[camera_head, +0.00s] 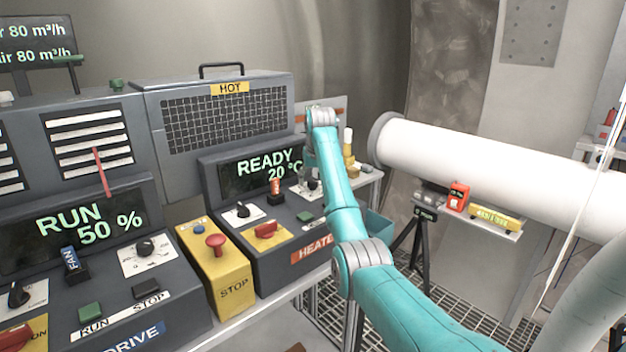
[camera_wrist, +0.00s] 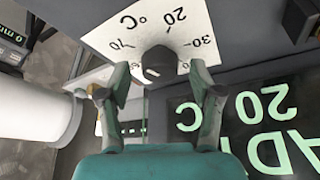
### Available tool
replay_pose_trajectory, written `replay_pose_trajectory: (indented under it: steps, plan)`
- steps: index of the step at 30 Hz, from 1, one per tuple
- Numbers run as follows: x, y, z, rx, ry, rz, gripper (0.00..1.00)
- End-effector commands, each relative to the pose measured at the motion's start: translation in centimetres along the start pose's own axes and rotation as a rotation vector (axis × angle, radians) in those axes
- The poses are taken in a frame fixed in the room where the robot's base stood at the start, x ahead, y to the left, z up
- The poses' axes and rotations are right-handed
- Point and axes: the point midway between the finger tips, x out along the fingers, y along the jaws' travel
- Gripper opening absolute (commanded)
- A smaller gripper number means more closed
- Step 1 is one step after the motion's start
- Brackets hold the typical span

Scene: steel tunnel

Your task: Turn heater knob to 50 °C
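The heater's display (camera_head: 262,168) reads READY 20 °C. Its lettering also shows upside down in the wrist view (camera_wrist: 255,120). The dark heater knob (camera_wrist: 158,65) sits on a white dial plate (camera_wrist: 112,36) with 20, 30 and 70 legible. Its pointer direction is unclear. My gripper (camera_wrist: 160,74) is open, one finger on each side of the knob; I cannot tell whether they touch it. In the head view my arm covers part of the dial area, and the gripper is hard to make out.
The heater panel also bears a smaller black knob (camera_head: 242,212), a red switch (camera_head: 266,230) and a green button (camera_head: 305,216). A yellow STOP box (camera_head: 216,268) stands left of it, beside the drive console (camera_head: 105,318). A white pipe (camera_head: 490,178) runs on the right.

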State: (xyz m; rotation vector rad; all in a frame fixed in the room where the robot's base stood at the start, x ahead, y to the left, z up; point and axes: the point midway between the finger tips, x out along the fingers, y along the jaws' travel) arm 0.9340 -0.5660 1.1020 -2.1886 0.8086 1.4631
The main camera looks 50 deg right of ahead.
Motion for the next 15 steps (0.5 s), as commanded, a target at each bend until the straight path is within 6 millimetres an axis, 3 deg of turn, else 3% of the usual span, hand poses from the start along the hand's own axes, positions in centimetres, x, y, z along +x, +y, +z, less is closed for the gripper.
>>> replay_pose_trajectory:
  steps: [8, 15]
  plan:
    - [-0.2, 0.0, 0.0, 0.0, 0.001, 0.0, 0.65]
    - [-3.1, 0.0, -0.1, 0.0, 0.003, 0.0, 0.65]
